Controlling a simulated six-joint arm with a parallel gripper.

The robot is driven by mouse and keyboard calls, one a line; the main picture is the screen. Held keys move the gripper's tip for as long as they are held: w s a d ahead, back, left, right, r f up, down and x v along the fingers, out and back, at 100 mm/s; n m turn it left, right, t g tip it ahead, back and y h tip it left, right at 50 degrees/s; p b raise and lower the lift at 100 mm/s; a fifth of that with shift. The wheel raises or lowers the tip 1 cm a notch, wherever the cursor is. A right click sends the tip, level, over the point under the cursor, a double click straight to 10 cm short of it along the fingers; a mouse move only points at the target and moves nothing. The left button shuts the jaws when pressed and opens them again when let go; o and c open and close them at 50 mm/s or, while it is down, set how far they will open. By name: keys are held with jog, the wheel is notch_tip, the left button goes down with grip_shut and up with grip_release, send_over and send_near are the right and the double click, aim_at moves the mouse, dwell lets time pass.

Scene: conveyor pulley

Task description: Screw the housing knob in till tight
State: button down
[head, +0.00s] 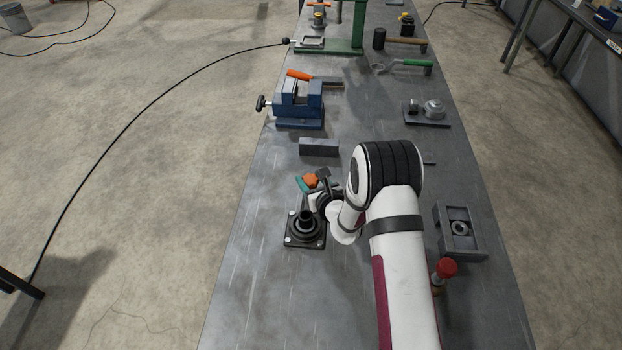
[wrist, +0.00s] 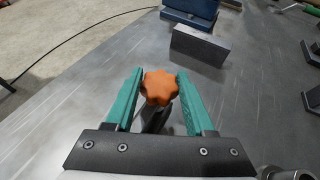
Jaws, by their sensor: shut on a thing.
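The orange lobed knob (head: 311,180) sits between the teal fingers of my gripper (head: 312,183). In the wrist view the knob (wrist: 160,86) is held near the fingertips of my gripper (wrist: 160,76), one finger on each side. A dark shape shows under the knob, but I cannot tell whether it is a stem or part of the housing. The black housing (head: 306,228) has a square, bolted flange on the bench and a round upright centre. In the head view the knob appears just beyond it. The knob's threaded end is hidden, so I cannot tell how deep it sits.
A grey block (head: 319,147) lies beyond the gripper, with a blue vise (head: 298,103) farther back. A grey fixture with a ring (head: 460,230) and a red-topped part (head: 445,268) stand to the right. The metal bench (head: 262,300) is clear at front left.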

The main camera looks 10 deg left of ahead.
dwell(0.6)
jog(key=shift+c, duration=1.3)
grip_release()
jog(key=v, duration=1.6)
jog(key=w+r+n+y, duration=0.2)
jog(key=w+y, duration=0.2)
jog(key=w, duration=0.1)
jog(key=w+d+f+n+g+y, duration=0.2)
jog(key=d+n+g, duration=0.3)
jog(key=d, duration=0.1)
jog(key=x, duration=1.5)
jog(key=shift+s+a+f, duration=0.25)
jog(key=shift+a+f, duration=0.05)
jog(key=shift+f, duration=0.15)
